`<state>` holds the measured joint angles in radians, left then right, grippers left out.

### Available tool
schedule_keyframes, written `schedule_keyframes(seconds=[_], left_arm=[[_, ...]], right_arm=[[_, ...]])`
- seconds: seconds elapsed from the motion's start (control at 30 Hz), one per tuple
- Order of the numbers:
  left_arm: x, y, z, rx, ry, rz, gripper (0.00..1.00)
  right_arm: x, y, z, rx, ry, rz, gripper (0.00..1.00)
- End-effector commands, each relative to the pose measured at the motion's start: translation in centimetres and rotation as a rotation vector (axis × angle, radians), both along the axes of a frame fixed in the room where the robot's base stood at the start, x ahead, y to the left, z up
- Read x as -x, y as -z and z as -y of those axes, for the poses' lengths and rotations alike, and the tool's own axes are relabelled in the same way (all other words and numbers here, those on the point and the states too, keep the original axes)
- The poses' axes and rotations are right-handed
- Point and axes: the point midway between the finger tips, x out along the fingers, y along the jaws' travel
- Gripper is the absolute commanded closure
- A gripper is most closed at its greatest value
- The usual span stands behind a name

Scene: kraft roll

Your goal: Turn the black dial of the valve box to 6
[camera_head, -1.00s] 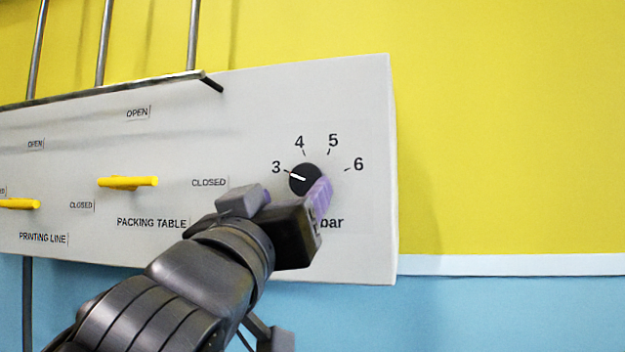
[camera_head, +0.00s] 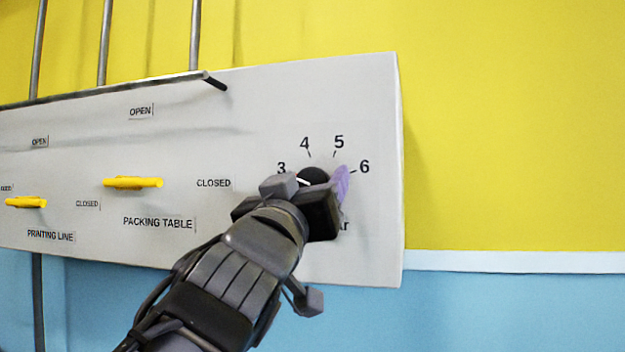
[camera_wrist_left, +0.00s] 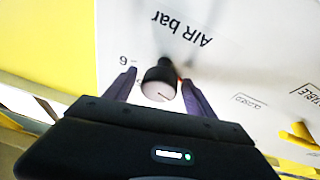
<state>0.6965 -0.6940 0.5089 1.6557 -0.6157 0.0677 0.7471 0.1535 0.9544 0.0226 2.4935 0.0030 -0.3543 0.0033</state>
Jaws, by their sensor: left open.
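The black dial (camera_head: 314,175) is on the right part of the pale valve box (camera_head: 370,240). My left gripper (camera_head: 316,186) partly covers it in the head view. The visible bit of its white pointer line lies on the side of the 3. In the left wrist view the dial (camera_wrist_left: 160,84) stands between the two purple fingers of my open left gripper (camera_wrist_left: 159,80), with a visible gap to the left finger; whether the right finger touches it I cannot tell. The 6 mark (camera_head: 364,167) is to the right of the dial. My right gripper is not in view.
Two yellow handles, the packing table one (camera_head: 133,183) and the printing line one (camera_head: 26,202), stick out left of the dial. A dark rail (camera_head: 120,93) runs along the box's top. The yellow wall (camera_head: 510,130) to the right is clear.

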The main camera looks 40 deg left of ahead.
Motion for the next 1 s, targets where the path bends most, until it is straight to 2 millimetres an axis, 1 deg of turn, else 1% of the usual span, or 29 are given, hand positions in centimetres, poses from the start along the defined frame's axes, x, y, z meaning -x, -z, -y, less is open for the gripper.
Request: schedule_keyframes(seconds=[0.07, 0.8, 1.0], left_arm=[[0.03, 0.0, 0.02, 0.0, 0.0, 0.0, 0.37], [0.04, 0.0, 0.04, 0.0, 0.0, 0.0, 0.97], [0.03, 0.0, 0.07, -0.007, 0.002, -0.003, 0.97]], right_arm=[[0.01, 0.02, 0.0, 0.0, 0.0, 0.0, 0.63], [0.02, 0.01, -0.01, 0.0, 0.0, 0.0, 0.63], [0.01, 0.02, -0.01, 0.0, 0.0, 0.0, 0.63]])
